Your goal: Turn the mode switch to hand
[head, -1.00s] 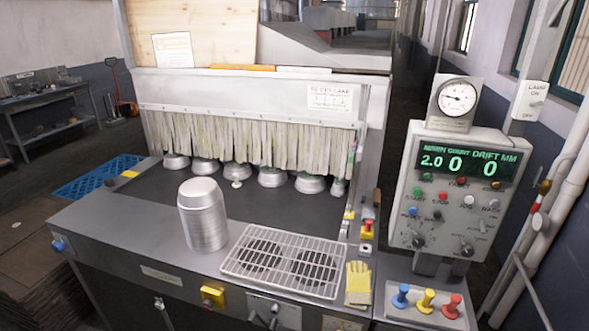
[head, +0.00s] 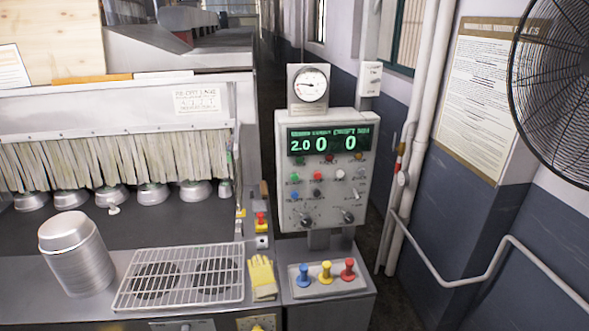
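The control panel (head: 322,195) is a light grey box on a short post, right of the machine. A green display (head: 328,142) reads 2.0, 0 and 0. Below it are coloured buttons, a small toggle and two dark rotary knobs, the left knob (head: 304,219) and the right knob (head: 346,215). The labels are too small to read, so I cannot tell which control is the mode switch or where it points. Neither of my grippers is in view.
A stack of metal pans (head: 76,256), a wire rack (head: 180,278) and yellow gloves (head: 262,277) lie on the counter. A tray (head: 327,289) with blue, yellow and red pegs sits below the panel. A gauge (head: 309,88) tops it. Pipes and a fan (head: 555,90) are at right.

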